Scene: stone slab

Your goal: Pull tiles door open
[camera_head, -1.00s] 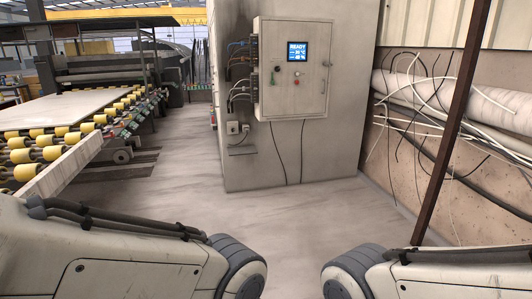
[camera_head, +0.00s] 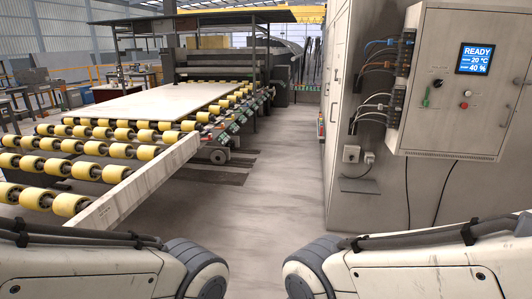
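A tall grey-white cabinet (camera_head: 345,205) stands at the right. A control box (camera_head: 460,85) with a lit READY screen (camera_head: 475,60) is on its near face. The cabinet's left side, seen at a sharp slant, shows panel seams (camera_head: 338,60); I cannot tell whether this is the tiles door or whether it is open. Parts of both my arms show at the bottom left and bottom right, but neither gripper is in view.
A roller conveyor with yellow rollers (camera_head: 100,170) carries a pale stone slab (camera_head: 160,102) at the left. Its long pale side rail (camera_head: 125,195) slants toward me. A clear concrete aisle (camera_head: 275,170) runs between conveyor and cabinet. Cables hang below the control box.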

